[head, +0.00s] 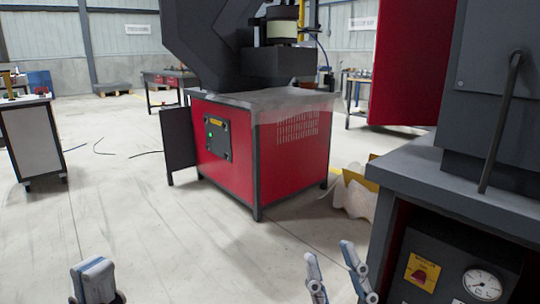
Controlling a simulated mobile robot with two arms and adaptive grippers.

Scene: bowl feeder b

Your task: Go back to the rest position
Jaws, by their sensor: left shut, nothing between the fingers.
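My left gripper (96,282) shows at the bottom left of the head view, cut off by the lower edge. Its fingers are together and nothing is between them. My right gripper (331,256) shows at the bottom, right of the middle. Its two fingers stand apart with bare floor between them, so it is open and empty. Both grippers are low in the view and appear clear of any object. The arms behind them are out of the picture.
A red cabinet (231,163) carrying a dark machine (205,45) stands ahead. A grey and red machine (430,178) with a gauge (482,284) is close on the right. A white-sided cart (34,141) is at the left. The concrete floor (150,225) between is clear.

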